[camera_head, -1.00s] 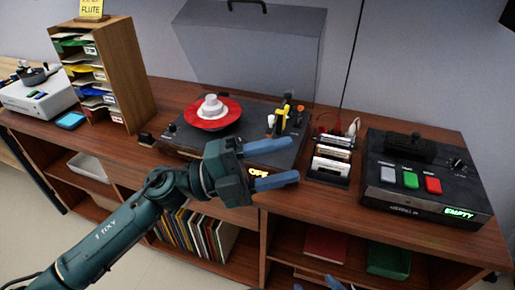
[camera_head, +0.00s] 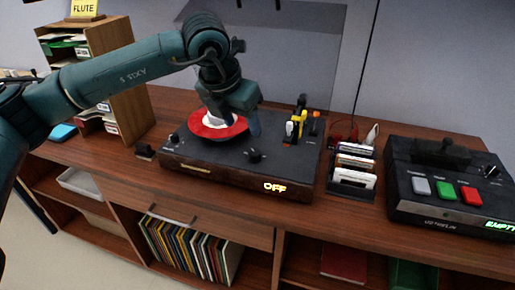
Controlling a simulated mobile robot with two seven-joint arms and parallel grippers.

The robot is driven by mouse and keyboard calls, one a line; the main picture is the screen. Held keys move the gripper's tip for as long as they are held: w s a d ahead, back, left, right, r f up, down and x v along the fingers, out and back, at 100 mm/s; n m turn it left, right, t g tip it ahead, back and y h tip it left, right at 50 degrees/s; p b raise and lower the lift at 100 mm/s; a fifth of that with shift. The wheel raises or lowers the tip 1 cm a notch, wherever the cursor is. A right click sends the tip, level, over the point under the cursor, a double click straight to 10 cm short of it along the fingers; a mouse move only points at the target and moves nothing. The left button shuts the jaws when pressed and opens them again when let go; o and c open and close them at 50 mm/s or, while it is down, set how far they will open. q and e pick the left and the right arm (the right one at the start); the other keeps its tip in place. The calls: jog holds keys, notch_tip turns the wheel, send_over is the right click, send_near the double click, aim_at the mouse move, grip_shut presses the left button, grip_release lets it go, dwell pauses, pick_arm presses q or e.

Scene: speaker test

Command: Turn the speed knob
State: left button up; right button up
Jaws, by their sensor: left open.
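A dark record player (camera_head: 215,165) stands on the wooden cabinet, with a red record (camera_head: 207,131) and a white centre piece on top. A dark knob (camera_head: 254,155) sits on its front right part, and a smaller knob (camera_head: 174,139) is at its left front corner. I cannot read which is the speed knob. A lit display (camera_head: 275,187) on its front reads OFF. My left gripper (camera_head: 238,120) is open and hangs fingers-down above the record's right side, behind the dark knob. It partly hides the record and touches no knob that I can see. My right gripper is out of view.
Yellow, white and orange levers (camera_head: 299,124) stand at the player's right rear. A rack of cartridges (camera_head: 353,168) and a device with coloured buttons (camera_head: 445,188) are further right. A clear raised lid (camera_head: 290,60) is behind. A paper sorter (camera_head: 122,85) stands left.

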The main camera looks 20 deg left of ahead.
aim_at(254, 152)
pick_arm(q)
jog(key=x, duration=1.1)
jog(key=shift+d+f, duration=0.15)
jog(key=shift+f, duration=0.1)
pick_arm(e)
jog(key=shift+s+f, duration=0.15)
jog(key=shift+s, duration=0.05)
pick_arm(q)
jog(key=shift+c, duration=0.2)
jog(key=c, duration=0.9)
jog(key=shift+c, duration=0.2)
